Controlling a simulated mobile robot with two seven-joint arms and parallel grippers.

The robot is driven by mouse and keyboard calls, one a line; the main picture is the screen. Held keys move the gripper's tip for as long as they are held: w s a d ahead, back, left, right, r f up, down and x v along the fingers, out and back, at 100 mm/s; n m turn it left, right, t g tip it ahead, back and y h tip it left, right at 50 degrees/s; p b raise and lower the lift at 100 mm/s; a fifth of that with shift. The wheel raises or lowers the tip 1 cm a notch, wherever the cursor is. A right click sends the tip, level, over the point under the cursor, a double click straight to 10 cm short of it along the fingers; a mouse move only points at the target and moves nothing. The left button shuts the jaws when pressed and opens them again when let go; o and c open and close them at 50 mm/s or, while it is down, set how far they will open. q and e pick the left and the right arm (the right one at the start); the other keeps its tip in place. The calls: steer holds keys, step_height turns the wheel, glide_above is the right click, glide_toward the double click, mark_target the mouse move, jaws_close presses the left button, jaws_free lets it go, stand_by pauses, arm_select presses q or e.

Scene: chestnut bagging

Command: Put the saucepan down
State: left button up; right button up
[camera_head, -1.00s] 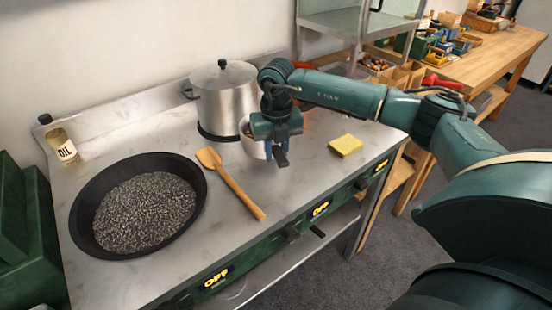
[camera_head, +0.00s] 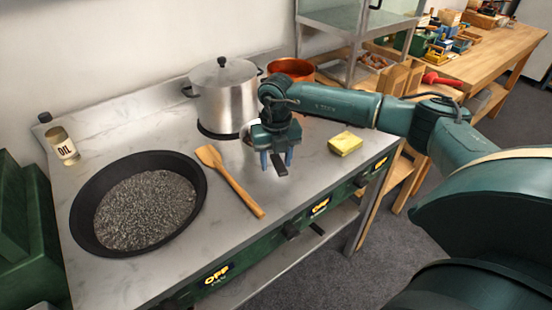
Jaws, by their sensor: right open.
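The saucepan (camera_head: 246,131) is a small pale metal pan on the cooktop, just right of the tall lidded pot. Most of it is hidden behind my right gripper (camera_head: 277,158). A dark bar (camera_head: 281,168), which looks like its handle, points toward the front between the two fingertips. My right gripper points down with its fingers apart, over and around this bar. Whether the fingers touch it is unclear. My left gripper is out of view.
A black pan of dark grains (camera_head: 88,221) and a wooden spatula (camera_head: 232,182) lie left. A lidded steel pot (camera_head: 224,100) and a copper pot (camera_head: 291,68) stand behind. A yellow sponge (camera_head: 345,143) lies right. An oil bottle (camera_head: 63,147) stands far left.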

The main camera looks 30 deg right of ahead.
steer(key=shift+r, duration=0.5)
step_height(320, 180, up, 11)
steer(key=b, duration=0.1)
steer(key=shift+r, duration=0.2)
